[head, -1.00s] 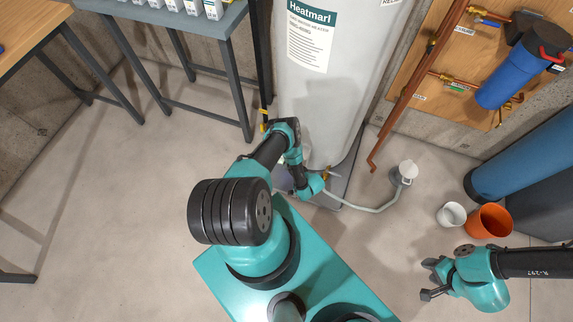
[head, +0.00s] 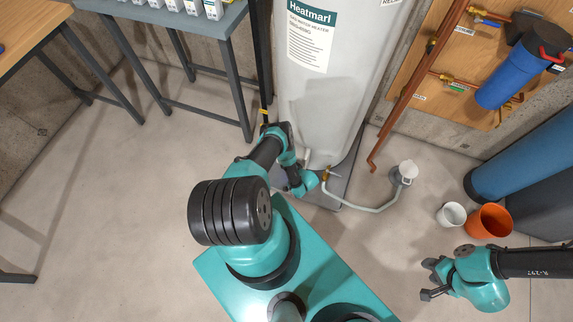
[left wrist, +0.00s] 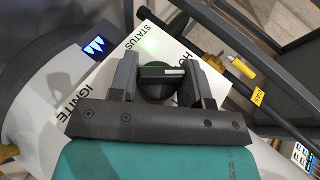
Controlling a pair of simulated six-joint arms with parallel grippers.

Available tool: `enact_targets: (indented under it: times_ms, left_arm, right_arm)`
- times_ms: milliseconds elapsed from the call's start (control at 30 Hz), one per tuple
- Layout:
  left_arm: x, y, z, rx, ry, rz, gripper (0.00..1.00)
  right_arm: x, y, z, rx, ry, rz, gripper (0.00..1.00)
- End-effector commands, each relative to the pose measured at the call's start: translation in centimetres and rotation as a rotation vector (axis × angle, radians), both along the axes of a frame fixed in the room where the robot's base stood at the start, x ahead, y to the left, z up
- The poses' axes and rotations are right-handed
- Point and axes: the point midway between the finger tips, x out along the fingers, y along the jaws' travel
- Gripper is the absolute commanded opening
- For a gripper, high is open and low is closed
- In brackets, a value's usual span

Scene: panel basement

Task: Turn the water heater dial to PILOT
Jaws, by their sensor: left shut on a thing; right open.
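The water heater (head: 330,95) is a tall white cylinder at the upper middle of the head view. The dial's PILOT label is not visible; my fingers and palm cover part of the lettering. My right gripper (head: 427,279) is open and empty at the lower right.
A yellow-handled gas valve (left wrist: 241,69) on a black pipe runs beside the control box. A drain hose (head: 375,208) leads to a floor drain (head: 404,172). The left floor is clear.

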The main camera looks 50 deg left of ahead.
Motion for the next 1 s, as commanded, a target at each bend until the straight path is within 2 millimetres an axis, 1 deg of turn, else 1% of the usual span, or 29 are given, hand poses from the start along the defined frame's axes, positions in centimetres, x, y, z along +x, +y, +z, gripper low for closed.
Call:
enact_targets:
  times_ms: [33, 133, 167, 1000]
  left_arm:
    - [0.01, 0.00, 0.00, 0.000, 0.000, 0.000, 0.31]
    - [0.01, -0.01, 0.01, 0.000, 0.000, 0.000, 0.21]
    - [0.01, -0.01, 0.01, 0.000, 0.000, 0.000, 0.20]
    - [0.03, -0.01, 0.02, 0.000, 0.000, 0.000, 0.20]
  right_arm:
    - [0.00, 0.00, 0.00, 0.000, 0.000, 0.000, 0.43]
    - [0.00, 0.00, 0.00, 0.000, 0.000, 0.000, 0.43]
    - [0.00, 0.00, 0.00, 0.000, 0.000, 0.000, 0.43]
    - [0.00, 0.00, 0.00, 0.000, 0.000, 0.000, 0.43]
